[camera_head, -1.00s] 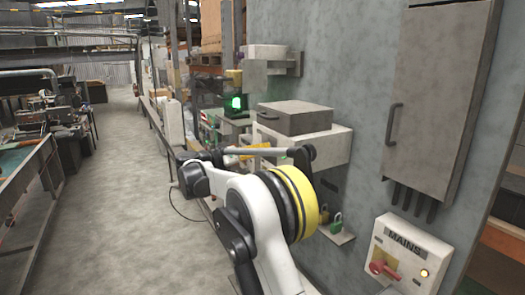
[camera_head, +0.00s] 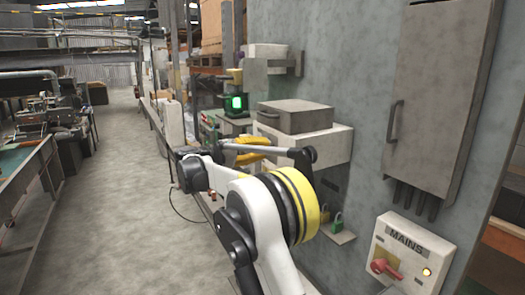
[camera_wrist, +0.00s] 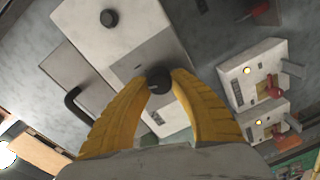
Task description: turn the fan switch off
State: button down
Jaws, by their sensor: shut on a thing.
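My gripper (camera_wrist: 158,76) has yellow fingers, and in the wrist view it is shut on a round black knob (camera_wrist: 158,84). The knob sits on a grey plate (camera_wrist: 150,55) on the front of a white box (camera_wrist: 78,18). A second black knob (camera_wrist: 109,18) is on the same box, clear of my fingers. No label marking the fan switch is readable. In the head view my gripper (camera_head: 252,148) is at the left side of a white wall unit (camera_head: 325,142), partly behind my arm. The held knob is hidden there.
White switch boxes (camera_wrist: 240,58) with red handles and yellow lamps are right of my fingers in the wrist view. The MAINS box (camera_head: 410,248) with a red handle and a tall grey cabinet (camera_head: 438,95) are at the right. The floor (camera_head: 120,180) at left is clear.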

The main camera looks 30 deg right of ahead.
jog(key=shift+n, duration=1.9)
jog(key=c, duration=1.1)
grip_release()
jog(key=shift+d, duration=0.1)
jog(key=a, duration=1.2)
jog(key=shift+s+r, duration=0.25)
jog(key=shift+s, duration=0.1)
